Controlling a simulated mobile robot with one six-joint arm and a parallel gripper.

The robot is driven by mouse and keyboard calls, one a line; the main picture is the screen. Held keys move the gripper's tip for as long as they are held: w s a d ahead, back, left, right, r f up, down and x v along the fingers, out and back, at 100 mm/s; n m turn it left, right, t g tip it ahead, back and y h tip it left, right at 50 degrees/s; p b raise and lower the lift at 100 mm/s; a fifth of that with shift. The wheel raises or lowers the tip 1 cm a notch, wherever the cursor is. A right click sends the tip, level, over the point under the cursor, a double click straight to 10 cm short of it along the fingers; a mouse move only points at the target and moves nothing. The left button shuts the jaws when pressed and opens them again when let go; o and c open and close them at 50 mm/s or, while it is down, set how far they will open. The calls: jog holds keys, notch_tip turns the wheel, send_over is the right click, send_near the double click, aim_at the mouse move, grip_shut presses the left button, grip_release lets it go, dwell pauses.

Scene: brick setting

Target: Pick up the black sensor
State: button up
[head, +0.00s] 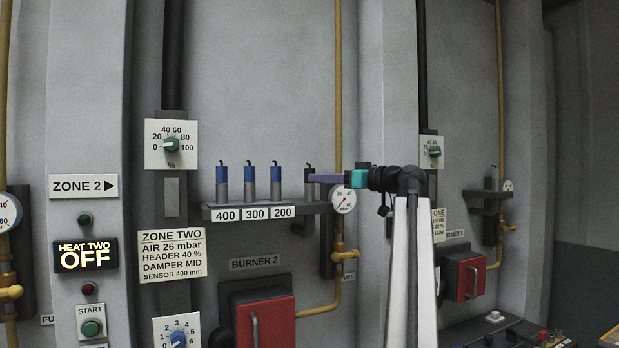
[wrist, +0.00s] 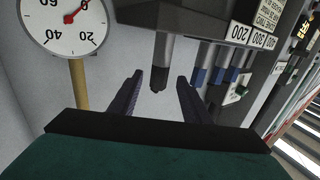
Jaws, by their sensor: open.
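The black sensor (head: 310,193) stands upright at the right end of a wall shelf (head: 262,208), right of three blue-topped sensors. My gripper (head: 312,178) reaches it from the right, its purple fingers level with the sensor's upper part. In the wrist view, my gripper (wrist: 160,76) is open, one finger on each side of the black sensor's dark end (wrist: 158,78). Gaps show between the sensor and both fingers. I cannot tell exactly how deep it sits between them.
Blue-topped sensors (head: 249,183) stand above labels 400, 300 and 200. A pressure gauge (head: 343,200) and a yellow pipe (head: 339,100) are close on the right of the black sensor. A red burner box (head: 264,320) is below the shelf.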

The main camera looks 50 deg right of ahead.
jog(key=shift+w, duration=0.35)
jog(key=shift+w+a+r+p, duration=0.15)
jog(key=shift+w+p, duration=0.25)
jog(key=shift+w, duration=0.1)
jog(key=shift+w+a+p, duration=0.15)
jog(key=shift+w+p, duration=0.3)
jog(key=shift+w, duration=0.6)
jog(key=shift+w+a+p, duration=0.1)
jog(key=shift+w+p, duration=0.3)
jog(key=shift+w, duration=0.65)
grip_shut()
